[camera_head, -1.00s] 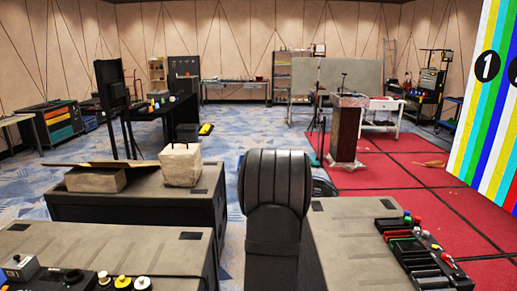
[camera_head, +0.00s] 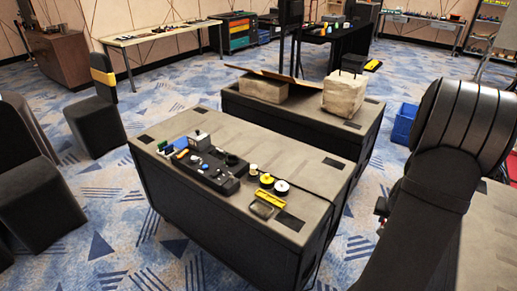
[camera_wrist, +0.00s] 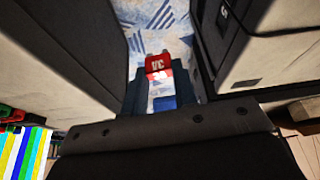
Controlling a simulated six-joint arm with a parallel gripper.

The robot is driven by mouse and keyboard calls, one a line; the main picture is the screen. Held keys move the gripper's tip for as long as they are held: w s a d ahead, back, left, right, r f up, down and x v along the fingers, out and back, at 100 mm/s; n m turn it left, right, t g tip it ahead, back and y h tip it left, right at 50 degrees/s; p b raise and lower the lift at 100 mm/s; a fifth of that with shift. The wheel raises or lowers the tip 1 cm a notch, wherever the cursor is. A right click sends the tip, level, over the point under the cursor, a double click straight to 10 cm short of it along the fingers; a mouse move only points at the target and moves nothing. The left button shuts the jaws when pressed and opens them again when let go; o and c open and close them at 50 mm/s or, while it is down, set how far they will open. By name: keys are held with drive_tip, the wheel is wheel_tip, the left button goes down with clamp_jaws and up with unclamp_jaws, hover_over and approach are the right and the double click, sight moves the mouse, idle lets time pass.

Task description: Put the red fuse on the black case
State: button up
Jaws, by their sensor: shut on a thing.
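In the wrist view the red fuse (camera_wrist: 158,64), marked "3A", sits between the fingertips of my gripper (camera_wrist: 159,78). My gripper is shut on it, above the gap between large dark cases, with carpet below. In the head view my arm hides most of the gripper; a small dark and red patch shows at the arm's left edge. A black case with a grey top (camera_head: 290,222) stands in the middle foreground. Another black case (camera_head: 297,112) stands behind it, and part of a third grey top (camera_head: 483,245) shows at right. I cannot tell which case is meant.
The middle case bears a black device (camera_head: 212,172), white and yellow rolls (camera_head: 267,181), a yellow-edged tray (camera_head: 265,205) and small parts. The rear case bears a pale block (camera_head: 344,93) and a box. A blue crate (camera_head: 404,122) stands on the floor. The front-right top is mostly bare.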

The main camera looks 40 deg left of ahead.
drive_tip(key=w+a+n+g+y, duration=0.2)
drive_tip(key=w+a+n+g, duration=0.1)
drive_tip(key=a+n, duration=0.65)
drive_tip(key=w+a+n+g+y, duration=0.2)
drive_tip(key=w+a+n, duration=0.1)
drive_tip(key=a+n, duration=0.65)
drive_tip(key=s+a+r+n+g+h, duration=0.1)
drive_tip(key=s+a+n+g+h, duration=0.1)
drive_tip(key=a+n, duration=0.65)
drive_tip(key=s+a+n+g+h, duration=0.2)
drive_tip(key=a+n+h, duration=0.1)
drive_tip(key=a+n, duration=0.5)
drive_tip(key=shift+m, duration=0.45)
drive_tip(key=a+f, duration=0.2)
drive_tip(key=a, duration=0.2)
drive_tip(key=s+a+f, duration=0.1)
drive_tip(key=a+f, duration=0.1)
drive_tip(key=a, duration=0.2)
drive_tip(key=s+a+f, duration=0.1)
drive_tip(key=a+f, duration=0.1)
drive_tip(key=a, duration=0.2)
drive_tip(key=shift+s+f, duration=0.15)
drive_tip(key=shift+f, duration=0.15)
drive_tip(key=shift+a+f, duration=0.1)
drive_tip(key=shift+f, duration=1.9)
